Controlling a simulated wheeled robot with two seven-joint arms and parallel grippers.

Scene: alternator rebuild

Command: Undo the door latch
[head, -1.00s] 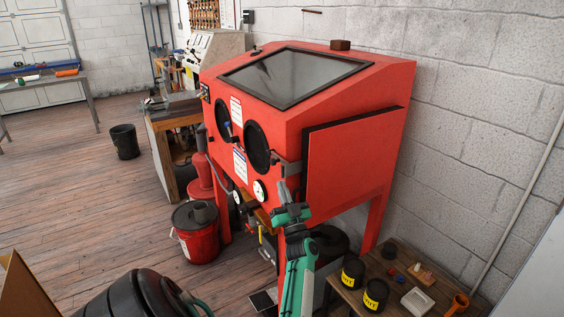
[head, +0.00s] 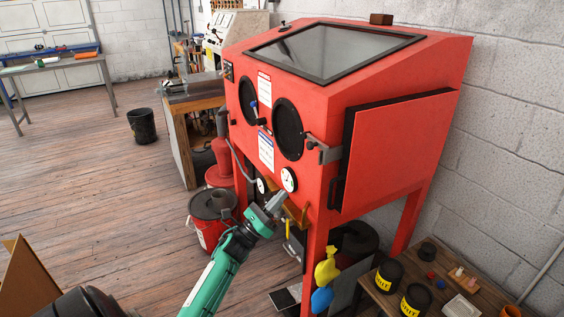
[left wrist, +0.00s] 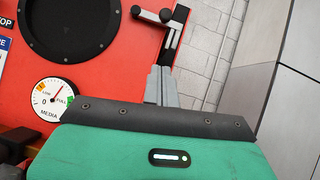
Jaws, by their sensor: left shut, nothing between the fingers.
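The latch (head: 327,152), a grey piece with a dark end, sits at the cabinet's front corner beside that edge. In the left wrist view the latch (left wrist: 172,30) shows a grey bar and black knobs, beyond my fingertips. I cannot tell whether it is fastened. My left gripper (head: 277,200) is shut and empty, below and left of the latch and apart from it. In the left wrist view its grey fingers (left wrist: 160,82) are together. My right gripper is not in view.
A gauge (head: 289,179) and round glove ports (head: 288,128) are on the cabinet front near my left gripper. A black door handle (head: 337,192) lies below the latch. A low wooden table (head: 383,300) with black cans stands at lower right. Open floor lies left.

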